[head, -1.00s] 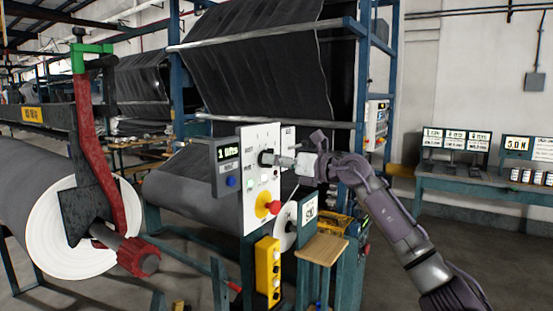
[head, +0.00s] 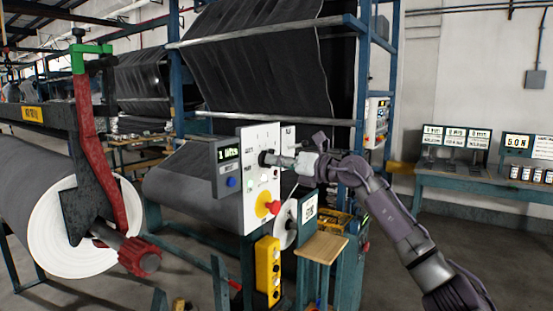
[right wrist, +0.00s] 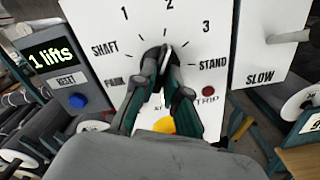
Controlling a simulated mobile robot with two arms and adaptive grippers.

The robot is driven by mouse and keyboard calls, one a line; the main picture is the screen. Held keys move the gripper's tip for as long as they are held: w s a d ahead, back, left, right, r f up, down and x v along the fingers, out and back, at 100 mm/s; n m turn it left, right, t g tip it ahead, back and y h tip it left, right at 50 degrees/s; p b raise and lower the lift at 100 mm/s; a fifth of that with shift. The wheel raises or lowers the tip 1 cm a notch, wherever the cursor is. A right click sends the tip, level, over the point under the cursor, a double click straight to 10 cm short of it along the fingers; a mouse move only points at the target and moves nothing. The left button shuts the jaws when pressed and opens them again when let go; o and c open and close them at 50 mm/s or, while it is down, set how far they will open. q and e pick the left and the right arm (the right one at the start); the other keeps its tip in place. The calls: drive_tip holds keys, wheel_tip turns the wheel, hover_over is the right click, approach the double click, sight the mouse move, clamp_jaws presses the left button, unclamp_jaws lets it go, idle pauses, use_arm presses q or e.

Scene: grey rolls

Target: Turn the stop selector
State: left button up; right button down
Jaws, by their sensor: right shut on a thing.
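The stop selector (right wrist: 158,52) is a dark rotary knob on the white panel (right wrist: 85,18). A pale line on the knob points upward, roughly toward 2. My right gripper (right wrist: 164,66) is shut on the knob, one finger on each side, and hides its lower part. In the head view, my right gripper (head: 270,159) reaches the panel from the right and covers most of the knob. My left gripper is not in view.
A counter display (head: 228,153) reading "1 lifts", with a blue button (right wrist: 77,101), stands left of the panel. A yellow-and-red knob (head: 267,205) sticks out below. A large fabric roll (head: 80,225) is at left. A bench (head: 480,187) with displays stands at right.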

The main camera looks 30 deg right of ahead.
drive_tip(key=shift+m+p, duration=2.4)
drive_tip(key=shift+m, duration=0.7)
drive_tip(key=c, duration=1.2)
unclamp_jaws()
drive_tip(key=shift+d, duration=0.1)
drive_tip(key=v, duration=1.2)
